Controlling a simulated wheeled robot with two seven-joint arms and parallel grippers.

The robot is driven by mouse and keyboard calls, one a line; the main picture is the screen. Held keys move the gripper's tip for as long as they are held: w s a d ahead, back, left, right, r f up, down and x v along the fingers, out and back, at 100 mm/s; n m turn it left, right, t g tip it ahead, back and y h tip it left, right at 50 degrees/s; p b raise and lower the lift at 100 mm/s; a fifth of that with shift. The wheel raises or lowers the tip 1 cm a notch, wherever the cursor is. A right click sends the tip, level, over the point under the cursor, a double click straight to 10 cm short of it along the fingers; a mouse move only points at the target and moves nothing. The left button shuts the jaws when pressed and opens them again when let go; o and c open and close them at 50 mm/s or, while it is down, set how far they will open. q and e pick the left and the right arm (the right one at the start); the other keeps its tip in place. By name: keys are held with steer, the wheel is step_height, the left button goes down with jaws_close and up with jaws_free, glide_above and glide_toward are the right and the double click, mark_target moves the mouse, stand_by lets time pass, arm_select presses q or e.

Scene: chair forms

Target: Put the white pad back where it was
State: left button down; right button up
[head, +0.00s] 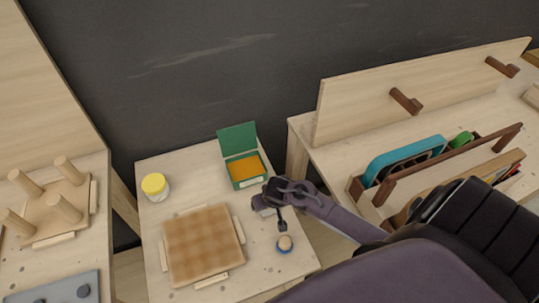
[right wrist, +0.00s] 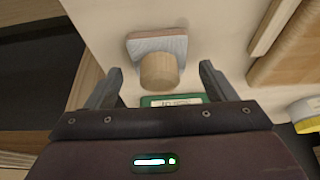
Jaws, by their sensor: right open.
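A pale grey-white pad with a brownish edge (right wrist: 143,46) lies on the small table in the right wrist view. A round wooden knob (right wrist: 160,70) stands on it. In the head view only a pale bit of the pad (head: 266,212) shows beneath my right gripper (head: 270,200), which hides the rest. In the right wrist view my right gripper (right wrist: 158,80) is open, with its fingers apart on either side of the knob. My left gripper is not in view.
An open green box with an orange inside (head: 244,169) stands behind my right gripper. A rack (head: 400,178) stands at right.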

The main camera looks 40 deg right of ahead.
steer(key=p+v, duration=0.1)
steer(key=v, duration=1.1)
